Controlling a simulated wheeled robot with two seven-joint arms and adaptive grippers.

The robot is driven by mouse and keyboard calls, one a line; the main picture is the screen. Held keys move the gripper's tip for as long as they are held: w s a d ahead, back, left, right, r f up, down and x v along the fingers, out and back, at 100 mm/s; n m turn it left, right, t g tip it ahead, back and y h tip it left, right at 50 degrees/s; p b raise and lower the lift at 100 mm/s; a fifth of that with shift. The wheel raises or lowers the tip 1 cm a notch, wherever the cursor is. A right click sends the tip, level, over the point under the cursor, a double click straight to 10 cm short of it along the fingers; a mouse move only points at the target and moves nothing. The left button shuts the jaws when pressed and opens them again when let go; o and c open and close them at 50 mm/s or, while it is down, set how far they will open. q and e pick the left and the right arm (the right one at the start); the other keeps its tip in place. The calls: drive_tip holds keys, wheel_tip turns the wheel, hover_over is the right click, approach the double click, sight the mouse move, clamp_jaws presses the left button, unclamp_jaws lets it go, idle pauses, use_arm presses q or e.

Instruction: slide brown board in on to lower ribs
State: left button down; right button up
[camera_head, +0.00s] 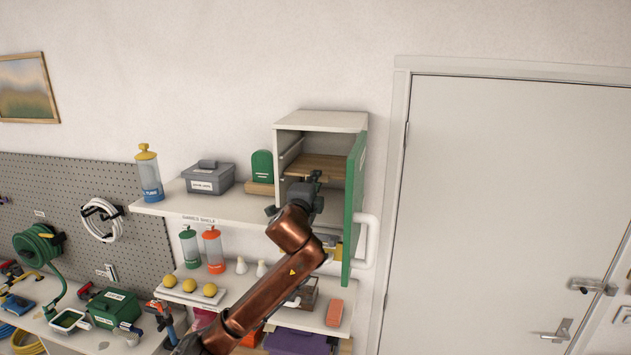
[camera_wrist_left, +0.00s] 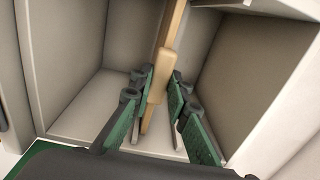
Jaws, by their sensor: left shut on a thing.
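The brown board (camera_head: 318,164) lies roughly level inside a white cabinet (camera_head: 321,120) whose green door (camera_head: 355,190) stands open to the right. A light rib (camera_head: 291,154) shows on the cabinet's left inner wall. I cannot tell which ribs the board is on. My left gripper (camera_head: 314,180) is at the cabinet opening, at the board's front edge. In the left wrist view its green fingers (camera_wrist_left: 160,86) are shut on the board's wooden front grip (camera_wrist_left: 157,90), and the board (camera_wrist_left: 172,25) shows edge-on beyond. My right gripper is not in view.
A green box (camera_head: 262,166) on a wooden base stands close left of the cabinet on the white shelf (camera_head: 240,209). A grey lidded box (camera_head: 208,178) is farther left. My left arm crosses in front of the lower shelf.

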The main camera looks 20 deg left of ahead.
use_arm(q)
drive_tip(key=shift+r, duration=0.1)
drive_tip(key=c, duration=1.8)
unclamp_jaws()
drive_tip(key=shift+o, duration=0.3)
drive_tip(key=o, duration=0.4)
drive_tip(key=shift+o, duration=0.2)
drive_tip(key=shift+s, duration=0.15)
drive_tip(key=s+d, duration=0.1)
drive_tip(key=s, duration=0.7)
drive_tip(key=shift+s, duration=0.35)
